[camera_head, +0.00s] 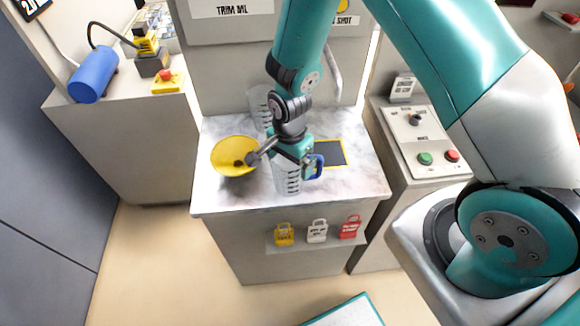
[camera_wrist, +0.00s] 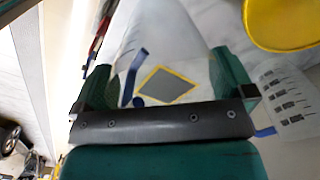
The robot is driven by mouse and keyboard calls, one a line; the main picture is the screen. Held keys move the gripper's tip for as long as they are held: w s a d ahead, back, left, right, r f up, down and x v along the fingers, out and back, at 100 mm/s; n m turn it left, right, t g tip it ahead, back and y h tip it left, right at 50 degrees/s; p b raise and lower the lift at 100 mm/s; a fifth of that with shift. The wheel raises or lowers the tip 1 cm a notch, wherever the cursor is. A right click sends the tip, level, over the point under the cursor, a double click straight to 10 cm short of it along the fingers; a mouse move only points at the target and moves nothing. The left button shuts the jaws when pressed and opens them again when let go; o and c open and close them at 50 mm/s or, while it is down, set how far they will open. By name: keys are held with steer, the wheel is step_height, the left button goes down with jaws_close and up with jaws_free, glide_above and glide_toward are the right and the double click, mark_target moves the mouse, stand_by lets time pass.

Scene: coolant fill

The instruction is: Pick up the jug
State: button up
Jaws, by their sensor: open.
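The jug (camera_head: 284,183) is pale with dark level marks and stands on the marbled worktop (camera_head: 228,196), with a blue handle (camera_head: 318,166) on its right side. My gripper (camera_head: 305,158) is close over the jug at the handle side, and the arm hides part of it. In the wrist view my gripper (camera_wrist: 165,82) is open, its two green fingers wide apart. A blue strip (camera_wrist: 133,78), apparently the handle, shows between them. The jug's marked side (camera_wrist: 287,100) shows to the right of the fingers. I cannot tell whether a finger touches the jug.
A yellow funnel (camera_head: 230,152) is left of the jug and also shows in the wrist view (camera_wrist: 285,22). A dark yellow-edged pad (camera_head: 332,152) lies to the right. Another pale marked container (camera_head: 260,104) stands behind my arm. A button panel (camera_head: 424,140) is at right.

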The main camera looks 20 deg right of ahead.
steer(key=c, duration=0.8)
